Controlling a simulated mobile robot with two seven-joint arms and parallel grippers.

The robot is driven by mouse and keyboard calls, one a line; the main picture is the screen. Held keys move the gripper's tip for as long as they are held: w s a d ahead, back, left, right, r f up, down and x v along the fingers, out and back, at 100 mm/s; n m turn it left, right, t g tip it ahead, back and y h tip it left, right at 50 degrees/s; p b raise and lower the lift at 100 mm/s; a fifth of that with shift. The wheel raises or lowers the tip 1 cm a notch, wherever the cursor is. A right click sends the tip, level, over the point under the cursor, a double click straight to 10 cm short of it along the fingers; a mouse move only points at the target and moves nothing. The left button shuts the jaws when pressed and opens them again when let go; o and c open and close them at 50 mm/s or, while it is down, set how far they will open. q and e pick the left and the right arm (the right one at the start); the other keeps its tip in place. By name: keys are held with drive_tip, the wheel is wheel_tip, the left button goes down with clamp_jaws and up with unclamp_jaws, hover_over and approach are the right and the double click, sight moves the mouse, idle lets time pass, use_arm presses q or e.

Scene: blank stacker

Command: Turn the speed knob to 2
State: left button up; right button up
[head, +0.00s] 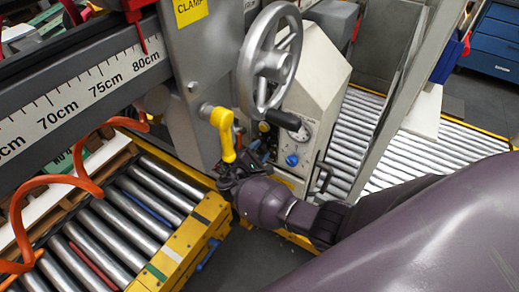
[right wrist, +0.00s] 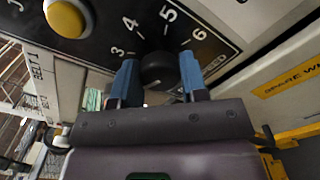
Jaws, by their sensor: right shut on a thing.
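The speed knob (right wrist: 158,68) is black and round, on a dark dial plate (right wrist: 205,35) with white numbers. The figures 3, 4, 5 and 6 show around it; the 2 and the pointer mark cannot be made out. My right gripper (right wrist: 160,84) has its two blue fingers on either side of the knob and is shut on it. In the head view my right gripper (head: 252,168) is at the lower left of the machine's beige housing (head: 318,75), and the knob cannot be made out there. My left gripper is not in view.
A large grey handwheel (head: 270,60) and a black handle (head: 283,119) stand above my right gripper. A yellow lever (head: 223,134) is just left of it. A yellow button (right wrist: 68,18) sits beside the dial. Roller conveyors (head: 125,215) lie left and right.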

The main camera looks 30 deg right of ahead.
drive_tip(key=shift+n, duration=0.3)
drive_tip(key=o, duration=0.9)
drive_tip(key=shift+o, duration=0.2)
drive_tip(key=v, duration=1.1)
drive_tip(key=shift+w, duration=0.1)
